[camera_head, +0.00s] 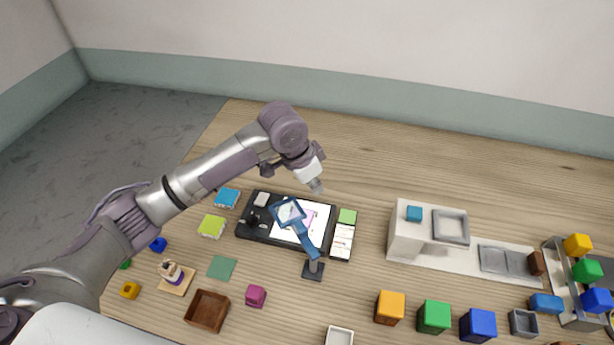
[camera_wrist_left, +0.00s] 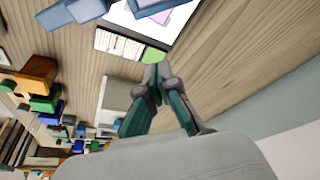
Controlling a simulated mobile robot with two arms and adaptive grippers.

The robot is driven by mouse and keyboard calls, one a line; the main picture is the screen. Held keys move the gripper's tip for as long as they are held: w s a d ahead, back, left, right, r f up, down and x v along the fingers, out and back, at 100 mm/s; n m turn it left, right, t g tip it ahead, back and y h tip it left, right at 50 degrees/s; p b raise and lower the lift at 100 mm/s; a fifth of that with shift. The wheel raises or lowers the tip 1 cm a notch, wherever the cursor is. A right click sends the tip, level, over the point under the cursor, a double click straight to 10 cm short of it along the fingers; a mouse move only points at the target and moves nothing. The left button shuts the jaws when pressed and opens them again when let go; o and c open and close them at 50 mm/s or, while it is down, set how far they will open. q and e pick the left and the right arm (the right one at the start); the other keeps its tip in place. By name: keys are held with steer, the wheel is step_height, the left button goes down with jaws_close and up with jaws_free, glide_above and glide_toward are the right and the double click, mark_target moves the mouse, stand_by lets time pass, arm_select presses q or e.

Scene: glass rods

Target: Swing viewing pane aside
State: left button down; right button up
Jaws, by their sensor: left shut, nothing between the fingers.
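The viewing pane (camera_head: 290,213) is a blue square frame with a clear middle. It sits on a blue arm (camera_head: 305,240) that rises from a small dark base (camera_head: 313,271). The pane stands over the left part of a white sheet on a black board (camera_head: 258,233). My left gripper (camera_head: 317,187) is shut and empty, above the board's back right edge and apart from the pane. In the left wrist view, its closed fingertips (camera_wrist_left: 157,70) show near a green square, with part of a blue frame at the top edge. My right gripper is not in view.
A green square (camera_head: 347,216) and a white card (camera_head: 342,242) lie at the board's right. A white stand (camera_head: 408,241) with trays is farther right. Colored cubes (camera_head: 433,317) line the front right. A brown tray (camera_head: 207,310) stands front left. The table behind the board is clear.

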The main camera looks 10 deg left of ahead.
mark_target(297, 226)
arm_select(q)
steer(key=p+x, duration=0.1)
steer(key=x, duration=0.5)
steer(key=shift+w+a, duration=0.1)
steer(key=shift+w, duration=0.05)
steer(key=shift+s+a+f+p, duration=0.1)
steer(key=shift+s+a+p, duration=0.95)
steer(key=shift+a+p, duration=0.05)
steer(key=shift+s+a, duration=0.35)
steer(key=shift+f, duration=0.1)
steer(key=shift+w, duration=0.1)
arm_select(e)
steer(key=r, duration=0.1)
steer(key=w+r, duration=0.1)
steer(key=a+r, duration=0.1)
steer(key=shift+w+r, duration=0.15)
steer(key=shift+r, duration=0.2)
arm_select(q)
steer(key=shift+d, duration=0.1)
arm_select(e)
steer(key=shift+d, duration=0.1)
